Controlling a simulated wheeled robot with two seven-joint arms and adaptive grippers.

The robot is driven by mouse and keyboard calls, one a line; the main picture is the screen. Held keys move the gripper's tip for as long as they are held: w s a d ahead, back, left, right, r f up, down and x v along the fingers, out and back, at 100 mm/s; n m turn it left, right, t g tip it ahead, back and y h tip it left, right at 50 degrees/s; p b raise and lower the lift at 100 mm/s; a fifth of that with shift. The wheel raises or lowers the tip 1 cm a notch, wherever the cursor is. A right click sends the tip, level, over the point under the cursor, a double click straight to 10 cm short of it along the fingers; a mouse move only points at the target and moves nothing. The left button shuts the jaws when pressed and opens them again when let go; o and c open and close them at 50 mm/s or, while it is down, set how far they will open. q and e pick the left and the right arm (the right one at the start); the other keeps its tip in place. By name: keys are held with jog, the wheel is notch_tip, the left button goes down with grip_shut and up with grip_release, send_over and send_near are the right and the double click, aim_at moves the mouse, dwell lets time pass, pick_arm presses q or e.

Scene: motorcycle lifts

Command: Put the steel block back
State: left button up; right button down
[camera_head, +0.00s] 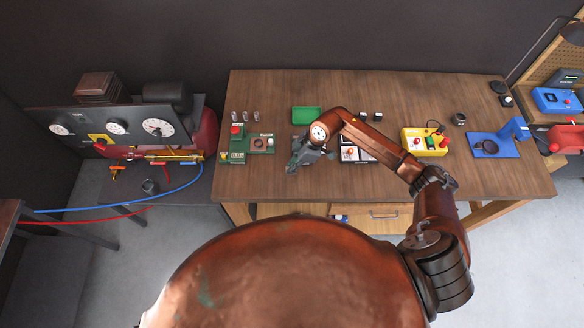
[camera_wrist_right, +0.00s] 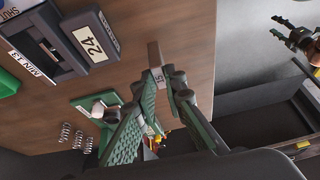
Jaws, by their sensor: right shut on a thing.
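My right gripper (camera_head: 297,165) hangs over the front left part of the wooden bench, near a grey item partly behind it. In the right wrist view, the green fingers of this gripper (camera_wrist_right: 163,84) are shut on a small grey steel block (camera_wrist_right: 156,56). A dark grey holder (camera_wrist_right: 62,38) with labels "24" and "MIN 13" lies on the bench beside the gripper. A dark gripper on a copper arm, likely my left (camera_wrist_right: 290,36), shows at the upper right there; its jaws are unclear.
The bench (camera_head: 400,88) also holds a green tray (camera_head: 306,115), several springs (camera_head: 245,116), a green fixture (camera_head: 259,143), a yellow control box (camera_head: 424,142) and a blue fixture (camera_head: 490,146). A gauge panel (camera_head: 115,127) with hoses stands left. The bench's front right is clear.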

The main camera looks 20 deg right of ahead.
jog(key=shift+s+a+f, duration=0.1)
jog(key=shift+f, duration=0.9)
jog(key=c, duration=2)
grip_release()
jog(key=b+v, duration=0.2)
jog(key=v, duration=1)
